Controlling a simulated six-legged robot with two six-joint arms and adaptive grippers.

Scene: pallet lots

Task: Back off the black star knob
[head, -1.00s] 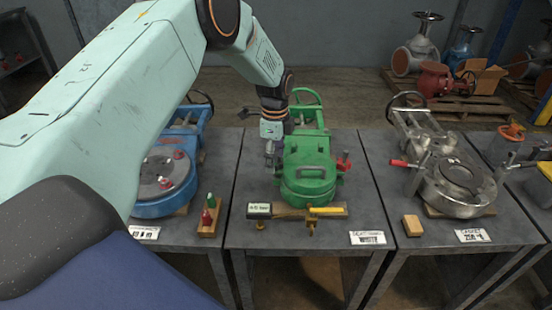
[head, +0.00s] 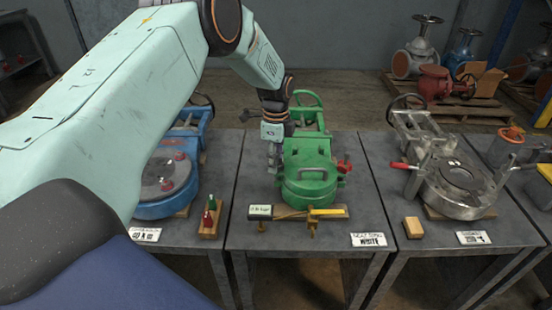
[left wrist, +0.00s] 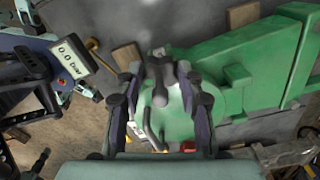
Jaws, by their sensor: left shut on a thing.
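The green valve body (head: 312,180) lies on the middle table, with a round lid and a handle. My left gripper (head: 273,160) is at its left edge, pointing down. In the left wrist view the two fingers (left wrist: 160,82) are closed around a dark grey lobed piece, the star knob (left wrist: 157,72), over the green body (left wrist: 210,95). The knob is blurred, and its threads and seat cannot be made out. In the head view the fingers hide it. My right gripper is not in view.
A small display box (head: 260,211) and a yellow-topped piece (head: 328,212) stand at the front. A red knob (head: 344,165) is on the body's right side. Blue (head: 165,185) and silver (head: 455,185) valves flank it.

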